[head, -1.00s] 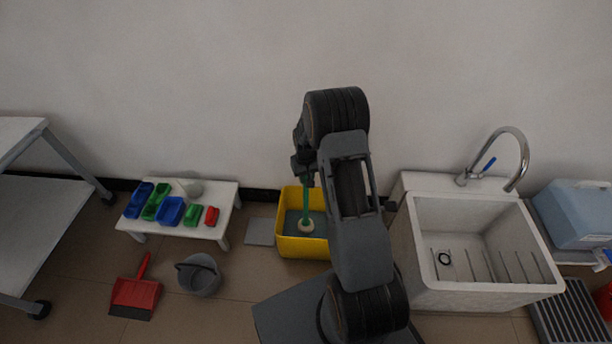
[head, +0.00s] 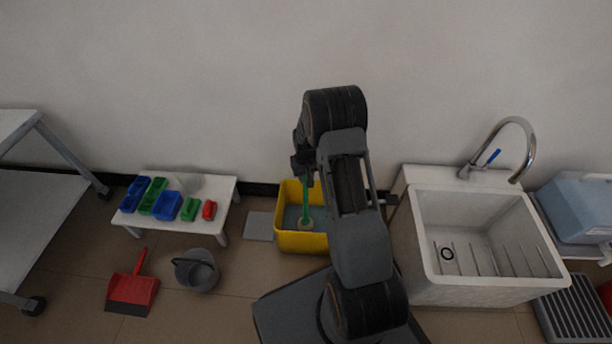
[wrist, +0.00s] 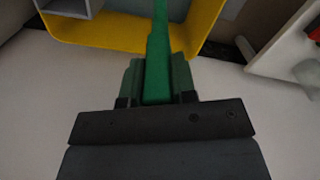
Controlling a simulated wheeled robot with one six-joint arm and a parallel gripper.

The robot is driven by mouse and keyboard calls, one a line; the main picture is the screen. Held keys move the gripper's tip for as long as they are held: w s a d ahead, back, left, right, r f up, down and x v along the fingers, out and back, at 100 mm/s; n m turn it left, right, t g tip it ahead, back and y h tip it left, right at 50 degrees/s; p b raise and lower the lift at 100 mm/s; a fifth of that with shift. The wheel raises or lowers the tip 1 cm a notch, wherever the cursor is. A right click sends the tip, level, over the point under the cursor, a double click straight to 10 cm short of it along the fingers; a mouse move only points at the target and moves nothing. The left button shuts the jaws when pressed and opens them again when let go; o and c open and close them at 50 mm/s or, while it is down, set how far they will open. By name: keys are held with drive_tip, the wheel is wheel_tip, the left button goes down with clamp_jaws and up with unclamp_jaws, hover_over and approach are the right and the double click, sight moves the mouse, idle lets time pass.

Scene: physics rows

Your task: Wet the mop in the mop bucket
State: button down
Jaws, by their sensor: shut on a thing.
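The yellow mop bucket (head: 300,242) stands on the floor against the wall, left of my arm in the head view. Its yellow rim also shows in the wrist view (wrist: 120,38). I cannot tell whether the head touches the water. My gripper (wrist: 157,88) is shut on the green handle, above the bucket. The handle runs down from the fingers into the bucket. In the head view the gripper (head: 305,176) is partly hidden by my arm.
A white sink (head: 480,290) with a tap (head: 530,150) stands right of my arm. A low white table (head: 222,200) with coloured boxes is at left. A grey bucket (head: 197,272) and a red dustpan (head: 132,292) are on the floor. A grey trolley (head: 40,215) stands far left.

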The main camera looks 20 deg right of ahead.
drive_tip(key=shift+f+b, duration=0.3)
drive_tip(key=shift+f, duration=0.25)
idle(1.6)
drive_tip(key=shift+r, duration=0.15)
drive_tip(key=shift+r+p, duration=2.6)
drive_tip(key=shift+r, duration=0.8)
